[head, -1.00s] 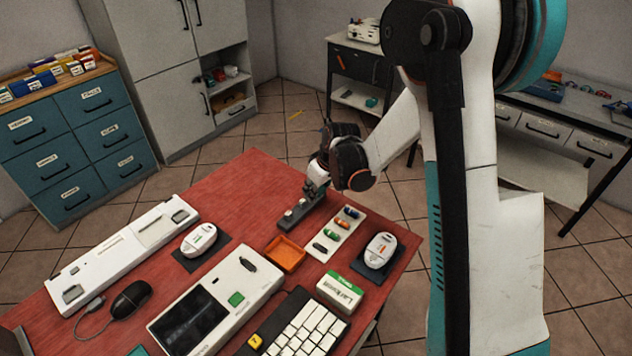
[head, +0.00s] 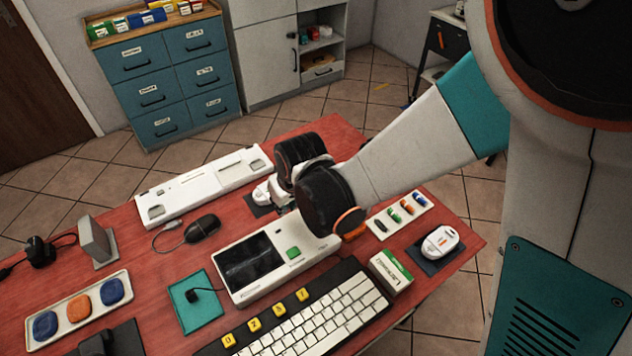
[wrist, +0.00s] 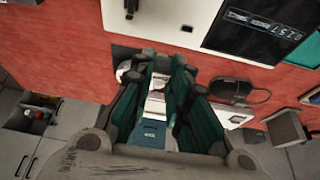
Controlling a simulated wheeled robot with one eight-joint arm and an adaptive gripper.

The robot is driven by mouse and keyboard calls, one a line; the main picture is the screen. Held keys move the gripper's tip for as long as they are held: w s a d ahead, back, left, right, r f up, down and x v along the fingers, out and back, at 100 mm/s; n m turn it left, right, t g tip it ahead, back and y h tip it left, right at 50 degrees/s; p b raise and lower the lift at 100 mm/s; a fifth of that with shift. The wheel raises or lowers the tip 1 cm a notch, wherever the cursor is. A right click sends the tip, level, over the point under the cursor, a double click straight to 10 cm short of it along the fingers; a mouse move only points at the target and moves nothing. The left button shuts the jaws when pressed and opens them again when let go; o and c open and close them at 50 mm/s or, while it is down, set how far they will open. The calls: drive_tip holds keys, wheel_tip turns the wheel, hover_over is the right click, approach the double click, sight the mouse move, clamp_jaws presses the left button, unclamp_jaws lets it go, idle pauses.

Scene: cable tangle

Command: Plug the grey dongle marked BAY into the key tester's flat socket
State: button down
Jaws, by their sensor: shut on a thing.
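The key tester (head: 302,266) is a white case with a dark screen and a green button, lying on the red table. Its white case and screen also fill the top of the wrist view (wrist: 170,14). A dark slot (wrist: 130,6) shows in the case at the top edge of that view. My gripper (wrist: 165,62) is shut just off the tester's far edge in the wrist view. The thing it grips is too small and shadowed to make out, and I cannot read BAY. In the head view my wrist hides the fingers and the tester's far right end.
A white card (head: 424,205) bears several coloured dongles, right of my wrist. A white mouse-like device (head: 438,241) sits on a dark pad. A keyboard (head: 310,325) lies in front of the tester, a black mouse (head: 201,228) and a long white panel (head: 205,185) behind it.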

drive_tip(key=shift+s+a+f+b, duration=0.35)
drive_tip(key=shift+f+b, duration=0.2)
drive_tip(key=shift+f, duration=0.2)
drive_tip(key=shift+s+a+f+b, duration=0.3)
drive_tip(key=shift+s+f+b, duration=0.1)
drive_tip(key=shift+f+b, duration=0.25)
drive_tip(key=shift+s+a+f+b, duration=0.3)
drive_tip(key=shift+s+f+b, duration=0.15)
drive_tip(key=shift+f, duration=0.35)
drive_tip(key=shift+f+b, duration=1.1)
drive_tip(key=shift+b, duration=0.25)
drive_tip(key=c, duration=1.4)
unclamp_jaws()
drive_tip(key=shift+c, duration=0.2)
drive_tip(key=shift+r, duration=0.1)
